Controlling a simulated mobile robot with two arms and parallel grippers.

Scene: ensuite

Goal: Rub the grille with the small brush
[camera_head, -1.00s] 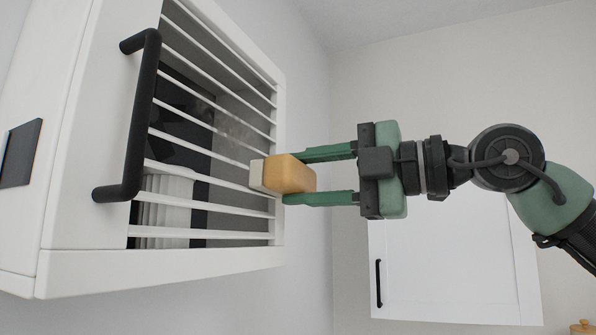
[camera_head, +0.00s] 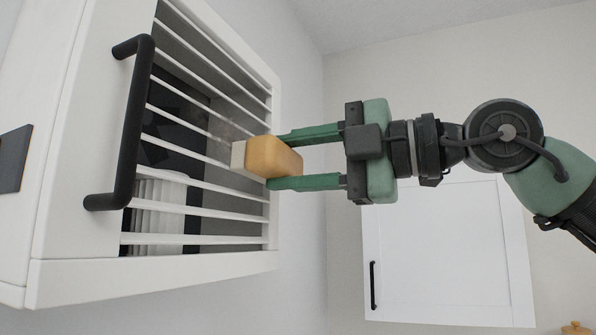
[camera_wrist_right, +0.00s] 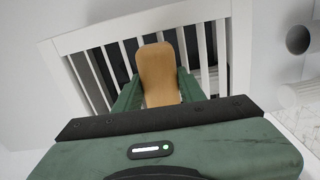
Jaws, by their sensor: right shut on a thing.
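The small brush (camera_head: 275,158) has a tan wooden back and a pale bristle side. My right gripper (camera_head: 275,161) is shut on it, its two green fingers at the wood's upper and lower edges. The pale bristle side faces the white slatted grille (camera_head: 210,214) of the wall cabinet and appears to meet the slats right of the middle. A greyish smudge shows behind or on the slats just left of the brush. In the right wrist view the brush (camera_wrist_right: 158,72) stands between the fingers, in front of the grille (camera_wrist_right: 97,80). My left gripper is not in view.
A black bar handle (camera_head: 130,125) sticks out from the cabinet front left of the grille. White ribbed things (camera_head: 158,215) stand behind the slats. A white cupboard (camera_head: 450,255) hangs on the back wall. The space right of the grille is open around my arm.

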